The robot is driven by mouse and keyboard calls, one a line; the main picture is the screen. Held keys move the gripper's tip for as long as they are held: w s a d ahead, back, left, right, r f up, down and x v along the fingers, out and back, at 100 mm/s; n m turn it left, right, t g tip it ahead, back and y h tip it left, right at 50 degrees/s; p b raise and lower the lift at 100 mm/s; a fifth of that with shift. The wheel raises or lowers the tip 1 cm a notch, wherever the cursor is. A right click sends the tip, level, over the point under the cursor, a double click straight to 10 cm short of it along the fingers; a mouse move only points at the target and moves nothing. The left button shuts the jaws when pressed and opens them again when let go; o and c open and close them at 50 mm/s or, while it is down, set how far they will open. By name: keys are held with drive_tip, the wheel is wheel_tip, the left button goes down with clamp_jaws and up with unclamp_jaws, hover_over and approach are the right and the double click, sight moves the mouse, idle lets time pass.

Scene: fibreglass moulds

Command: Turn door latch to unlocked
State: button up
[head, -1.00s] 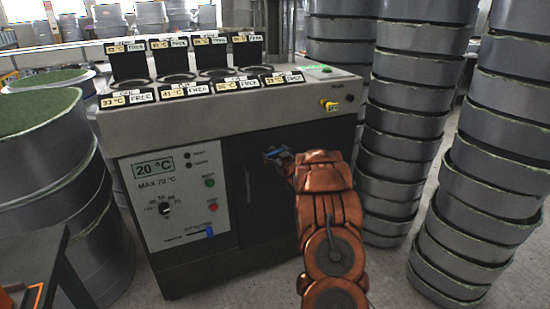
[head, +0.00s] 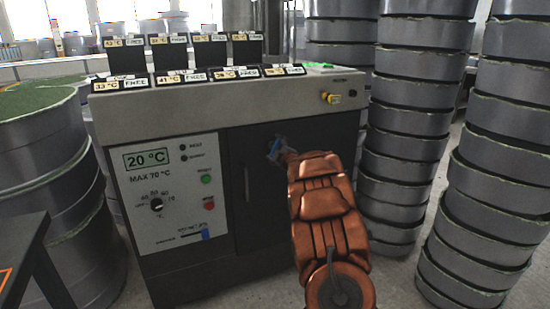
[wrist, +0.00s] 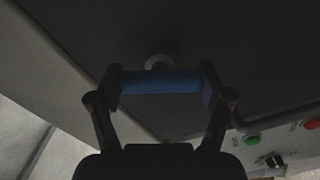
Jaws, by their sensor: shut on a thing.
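The door latch is a blue bar (wrist: 160,82) on a pale round hub, mounted on the dark door (head: 257,195) of the grey cabinet. In the head view the latch (head: 274,149) is small and partly hidden by my wrist; it looks tilted, close to upright. My gripper (wrist: 161,88) is shut on the latch, one finger at each end of the blue bar. In the head view my gripper (head: 279,151) is mostly hidden at the end of my copper-coloured arm.
The control panel (head: 180,190) left of the door reads 20 °C. Labelled slots line the cabinet top (head: 225,108). Stacks of grey moulds (head: 405,130) stand close on the right, and large drums (head: 50,190) on the left. A dark table edge (head: 25,245) is at lower left.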

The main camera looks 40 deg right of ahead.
drive_tip(key=n+b, duration=0.4)
drive_tip(key=n, duration=0.1)
drive_tip(key=shift+f+b, duration=0.15)
drive_tip(key=shift+b, duration=0.2)
idle(0.4)
drive_tip(key=o, duration=1.1)
drive_tip(key=shift+s, duration=0.15)
drive_tip(key=shift+v, duration=5.85)
